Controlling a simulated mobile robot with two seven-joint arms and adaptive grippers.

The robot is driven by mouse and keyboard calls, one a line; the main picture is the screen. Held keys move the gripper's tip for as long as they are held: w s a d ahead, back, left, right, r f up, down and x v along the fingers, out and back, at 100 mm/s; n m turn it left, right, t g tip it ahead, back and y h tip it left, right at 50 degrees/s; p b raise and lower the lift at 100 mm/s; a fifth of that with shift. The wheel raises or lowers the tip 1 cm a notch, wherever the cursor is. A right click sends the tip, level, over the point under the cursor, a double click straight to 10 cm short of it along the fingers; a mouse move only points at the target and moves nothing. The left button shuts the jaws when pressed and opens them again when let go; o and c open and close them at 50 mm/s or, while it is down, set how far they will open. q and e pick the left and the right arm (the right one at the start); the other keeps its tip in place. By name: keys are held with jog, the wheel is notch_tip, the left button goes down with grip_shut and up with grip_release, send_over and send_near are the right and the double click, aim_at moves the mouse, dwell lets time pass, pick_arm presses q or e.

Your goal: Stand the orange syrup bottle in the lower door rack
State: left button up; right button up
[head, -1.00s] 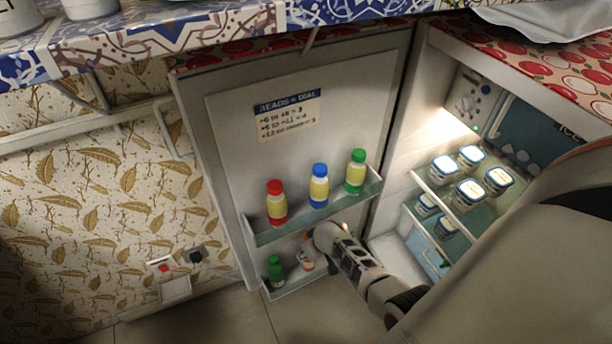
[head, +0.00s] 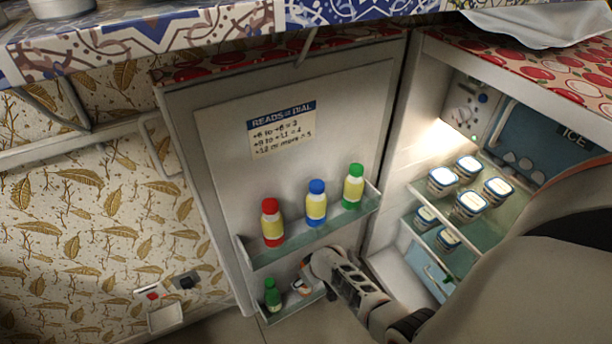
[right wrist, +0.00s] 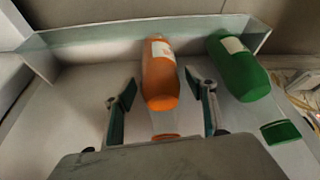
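The orange syrup bottle (right wrist: 161,80) is in the lower door rack (right wrist: 85,42), beside a green bottle (right wrist: 238,68). It appears to stand upright, cap end toward the wrist camera. My right gripper (right wrist: 161,92) is open, its fingers on either side of the bottle with a small gap at each side. In the head view my right gripper (head: 302,284) is at the lower rack (head: 290,309) and mostly hides the orange bottle; the green bottle (head: 272,295) stands to its left. My left gripper is not in view.
Red (head: 272,223), blue (head: 316,204) and green-capped (head: 353,187) bottles stand in the upper door rack (head: 310,238), just above my right gripper. The open fridge at right holds several white tubs (head: 470,205) on shelves. My right arm crosses in front of the fridge.

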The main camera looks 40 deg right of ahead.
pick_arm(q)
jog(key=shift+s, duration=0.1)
pick_arm(e)
jog(key=r+p, duration=0.2)
jog(key=r, duration=0.1)
jog(key=r+p, duration=0.1)
jog(key=r, duration=0.1)
jog(key=shift+s+r, duration=0.25)
jog(key=shift+s, duration=0.05)
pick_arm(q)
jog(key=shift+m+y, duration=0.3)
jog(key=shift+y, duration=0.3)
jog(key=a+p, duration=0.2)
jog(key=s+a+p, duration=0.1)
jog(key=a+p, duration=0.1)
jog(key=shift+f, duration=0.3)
pick_arm(e)
jog(key=s+v, duration=0.1)
jog(key=v, duration=0.6)
jog(key=shift+s+f, duration=0.25)
jog(key=shift+f, duration=0.05)
